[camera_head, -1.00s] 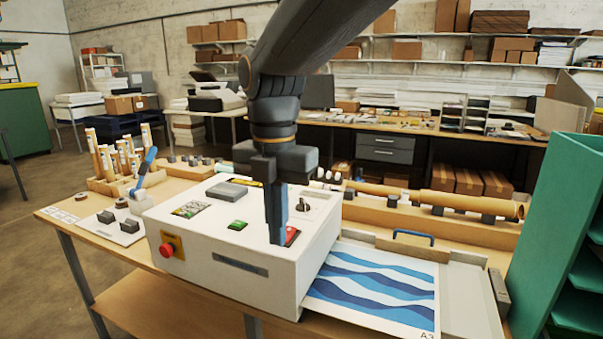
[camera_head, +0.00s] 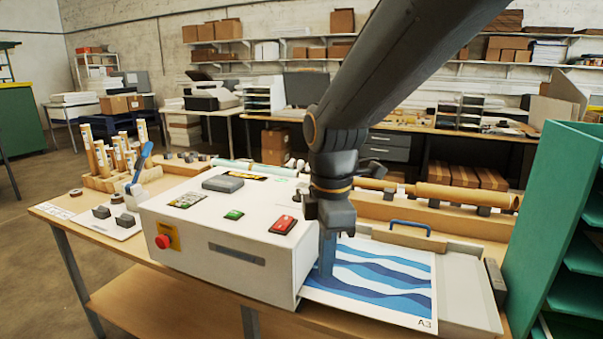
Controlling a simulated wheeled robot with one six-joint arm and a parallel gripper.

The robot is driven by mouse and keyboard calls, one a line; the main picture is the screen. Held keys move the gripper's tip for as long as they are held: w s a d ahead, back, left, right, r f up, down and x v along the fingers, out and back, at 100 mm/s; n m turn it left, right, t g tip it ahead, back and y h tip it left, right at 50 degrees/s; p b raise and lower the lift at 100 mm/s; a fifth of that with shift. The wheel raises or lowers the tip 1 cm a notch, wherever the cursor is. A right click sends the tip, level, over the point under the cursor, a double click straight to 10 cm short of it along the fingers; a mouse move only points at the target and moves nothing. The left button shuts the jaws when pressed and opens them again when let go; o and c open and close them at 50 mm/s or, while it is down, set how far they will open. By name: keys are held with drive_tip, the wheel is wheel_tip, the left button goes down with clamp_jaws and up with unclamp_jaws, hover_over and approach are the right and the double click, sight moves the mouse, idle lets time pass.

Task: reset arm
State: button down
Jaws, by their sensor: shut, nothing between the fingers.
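My gripper (camera_head: 327,275) points down, shut and empty, at the right side of the white laminator. Its fingertips appear in front of the left part of the A3 sheet; whether they touch it I cannot tell. The white laminator (camera_head: 222,258) stands on the wooden table, with a red rocker switch (camera_head: 283,224), a green button (camera_head: 234,215) and a red emergency knob (camera_head: 163,241) on it. The A3 sheet (camera_head: 385,284) with blue waves lies flat to the right of the laminator. My wrist hides part of the laminator's right end.
A green shelf unit (camera_head: 560,230) stands at the right edge. Cardboard tubes (camera_head: 468,199) lie along the table's back. A rack of upright rolls (camera_head: 112,165) and a blue-handled tool (camera_head: 141,165) are at the left. A blue handle (camera_head: 411,226) rises behind the sheet.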

drive_tip(key=s+d+f+m+b, duration=0.2)
drive_tip(key=d+f+m, duration=0.5)
drive_tip(key=m, duration=0.3)
drive_tip(key=s+d+f+m+b, duration=0.2)
drive_tip(key=d+f+m, duration=0.6)
drive_tip(key=m, duration=0.2)
drive_tip(key=shift+s+t, duration=0.25)
drive_tip(key=shift+t, duration=0.15)
